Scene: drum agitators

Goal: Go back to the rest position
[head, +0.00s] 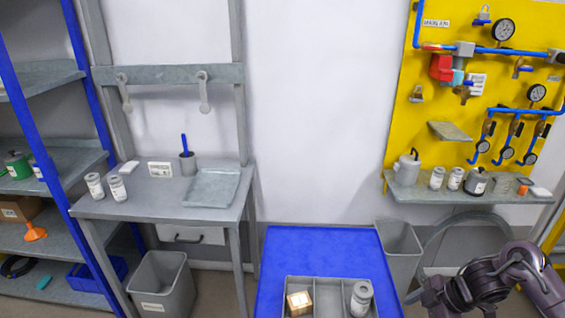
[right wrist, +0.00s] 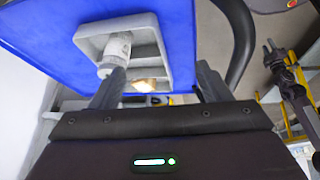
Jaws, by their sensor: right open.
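My right arm shows in the lower right corner of the head view, bent, to the right of the blue table (head: 330,240). My right gripper (right wrist: 158,70) is open in the right wrist view, with its two dark fingers apart and nothing between them. Beyond the fingers is the grey divided tray (right wrist: 150,28) on the blue surface, holding a white and grey can (right wrist: 117,50) and a small tan box (right wrist: 146,85). My left gripper is not in view.
The grey tray also shows in the head view (head: 327,285). A grey bin (head: 400,250) stands right of the blue table, near my right arm. A shelf (head: 470,192) with jars is fixed below the yellow panel (head: 400,130). A workbench (head: 150,200) stands at the left.

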